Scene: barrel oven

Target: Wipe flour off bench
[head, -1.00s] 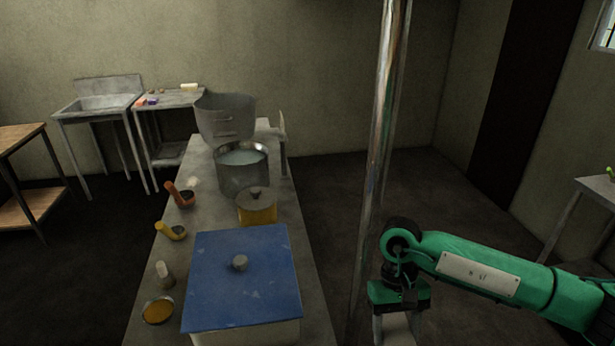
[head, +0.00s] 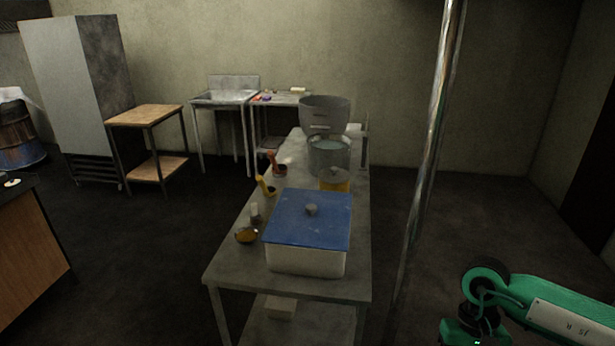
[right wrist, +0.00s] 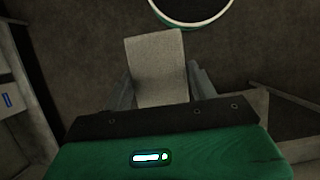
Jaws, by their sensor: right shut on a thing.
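My right gripper (right wrist: 158,75) is shut on a pale grey, rough-textured flat piece (right wrist: 156,52), perhaps a cloth, which sticks out beyond the fingers. In the head view my right arm comes in at the lower right, and its fingertips are below the frame. The gripper is well to the right of the long grey metal table (head: 235,265) and not touching it. A dark-topped bench with a wooden side (head: 30,240) is at the left edge; a small white thing (head: 12,183) lies on it. I cannot tell where flour lies. My left gripper is out of view.
A blue-lidded box (head: 310,220), a metal pot (head: 328,157) and small bowls stand on the long table. A metal post (head: 430,150) rises between it and my right arm. A wooden-topped table (head: 146,115) and tall cabinet (head: 65,85) are behind. Dark floor is open left of the table.

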